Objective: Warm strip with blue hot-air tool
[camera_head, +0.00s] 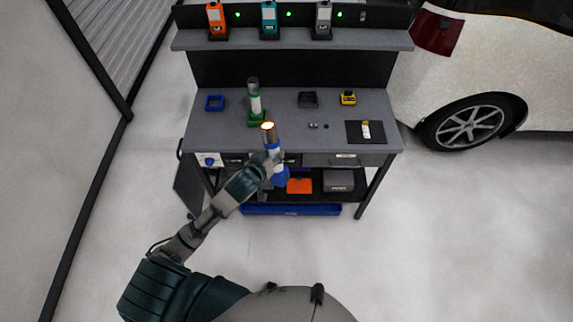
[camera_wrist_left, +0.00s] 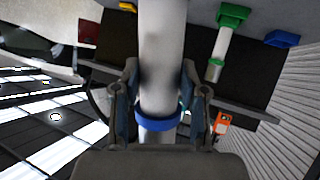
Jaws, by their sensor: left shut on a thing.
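My left gripper (camera_head: 274,162) is shut on the blue hot-air tool (camera_head: 271,141) in front of the bench's front edge. The tool stands upright, nozzle up, and its tip glows orange. In the left wrist view the gripper (camera_wrist_left: 160,82) has a finger on each side of the tool's pale grey barrel (camera_wrist_left: 163,40), with a blue ring below. A small pale strip with a yellowish end (camera_head: 366,129) lies on a black mat (camera_head: 353,138) at the bench's right, apart from the tool. My right gripper is not in view.
A green hot-air tool (camera_head: 255,105) stands on the bench (camera_head: 225,130) behind my gripper. A blue tray (camera_head: 214,103), a black tray (camera_head: 308,99) and a yellow item (camera_head: 348,98) sit along the back. A white car (camera_head: 480,90) stands at the right.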

